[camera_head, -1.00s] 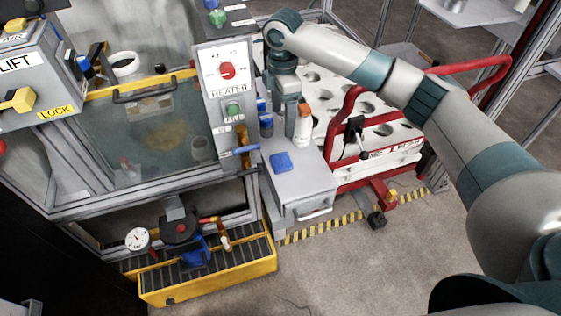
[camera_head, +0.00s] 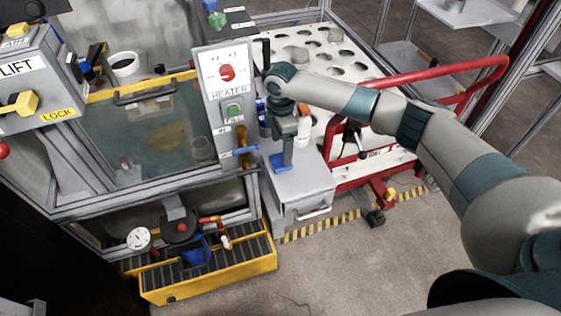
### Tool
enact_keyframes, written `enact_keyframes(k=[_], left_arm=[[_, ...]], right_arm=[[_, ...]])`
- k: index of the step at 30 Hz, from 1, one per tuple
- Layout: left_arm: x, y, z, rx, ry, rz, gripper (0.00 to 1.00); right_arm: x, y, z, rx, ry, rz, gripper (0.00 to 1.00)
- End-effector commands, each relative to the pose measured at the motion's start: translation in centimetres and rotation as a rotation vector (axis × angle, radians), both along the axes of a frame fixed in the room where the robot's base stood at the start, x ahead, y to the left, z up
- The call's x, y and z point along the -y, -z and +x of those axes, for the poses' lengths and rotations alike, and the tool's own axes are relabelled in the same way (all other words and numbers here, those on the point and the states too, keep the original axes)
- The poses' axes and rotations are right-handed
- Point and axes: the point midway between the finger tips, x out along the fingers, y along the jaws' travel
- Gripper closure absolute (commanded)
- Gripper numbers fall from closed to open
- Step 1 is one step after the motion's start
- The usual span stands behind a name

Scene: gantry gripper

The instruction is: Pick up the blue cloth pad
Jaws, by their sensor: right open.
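The blue cloth pad (camera_head: 280,169) lies on the grey top of the small cabinet (camera_head: 304,186) right of the heater panel. My right gripper (camera_head: 282,160) points down directly over the pad and hides part of it. Its jaws are open, and its tips look at or just above the pad; I cannot tell whether they touch it. My left gripper is not in view.
A white bottle with an orange cap (camera_head: 303,127) stands close behind and right of my right gripper. The heater panel (camera_head: 228,85) and a blue-handled valve (camera_head: 243,150) are close on the left. A red-railed cart (camera_head: 352,180) stands on the right.

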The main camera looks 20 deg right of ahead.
Motion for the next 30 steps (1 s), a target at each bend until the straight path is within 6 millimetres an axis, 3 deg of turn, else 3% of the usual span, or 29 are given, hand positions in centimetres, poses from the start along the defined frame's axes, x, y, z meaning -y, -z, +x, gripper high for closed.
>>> enact_keyframes(k=[13, 24, 30], left_arm=[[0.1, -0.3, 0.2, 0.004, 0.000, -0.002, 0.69], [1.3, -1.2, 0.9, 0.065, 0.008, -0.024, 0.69], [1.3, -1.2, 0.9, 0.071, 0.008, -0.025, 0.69]], right_arm=[[-0.1, 0.5, 0.0, -0.001, 0.000, -0.001, 0.27], [-0.3, 4.6, -0.2, -0.001, 0.000, -0.001, 0.27], [-0.3, 5.3, -0.1, 0.001, -0.001, -0.001, 0.27]])
